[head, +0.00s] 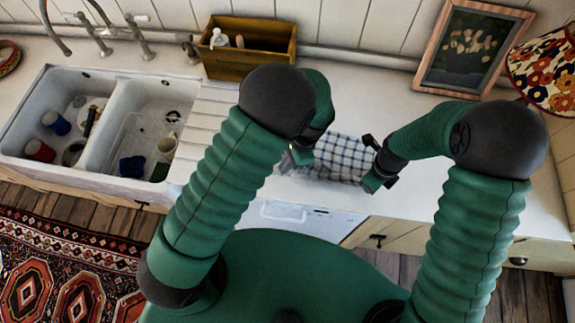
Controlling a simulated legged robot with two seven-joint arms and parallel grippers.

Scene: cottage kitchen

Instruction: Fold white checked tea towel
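The white checked tea towel (343,156), with dark blue lines, lies on the white worktop between my two grippers. Its left part is partly hidden by my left arm. My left gripper (298,156) is at the towel's left edge, mostly hidden behind its own wrist. My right gripper (373,166) is at the towel's right edge, with dark and green parts showing. I cannot tell whether either gripper is open or closed on the cloth.
A double white sink (97,125) with mugs and dishes is at left. A wooden box (247,46) holding bottles stands at the back. A framed picture (472,48) leans at the back right near a flowered lampshade (546,72). Worktop (440,128) right of the towel is clear.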

